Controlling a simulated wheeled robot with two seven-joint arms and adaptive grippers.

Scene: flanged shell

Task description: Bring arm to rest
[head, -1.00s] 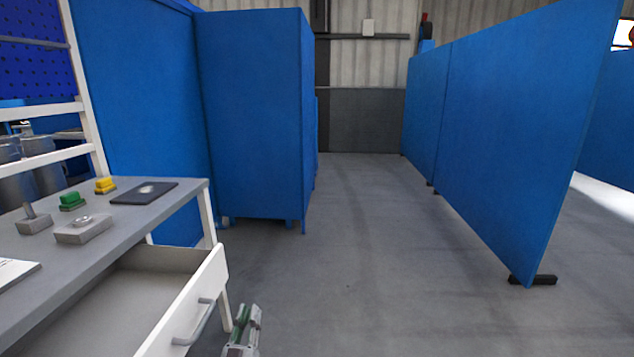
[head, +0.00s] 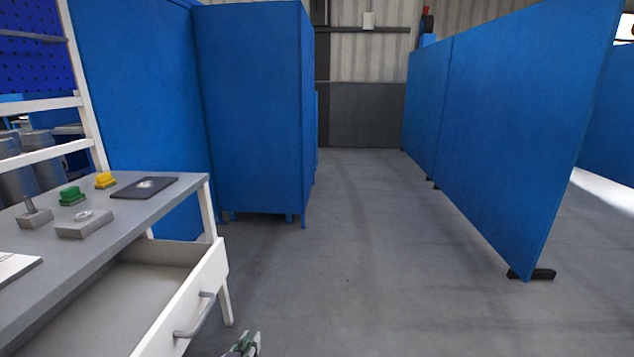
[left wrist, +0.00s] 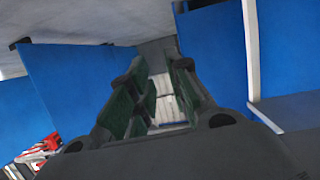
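My left gripper (head: 243,346) shows only as a small grey and green tip at the bottom edge of the head view, just right of the open drawer. The rest of that arm is out of the picture. In the left wrist view the same gripper (left wrist: 153,92) has its two green-padded fingers apart, with a gap between them and nothing held. Pale slats show through the gap. My right gripper is in neither view.
The open drawer (head: 206,277) juts from the workbench (head: 135,208), close to the left gripper. Green (head: 72,196) and yellow (head: 105,181) buttons stand on the bench. Blue partitions (head: 255,115) flank the aisle. The floor (head: 375,240) ahead is clear.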

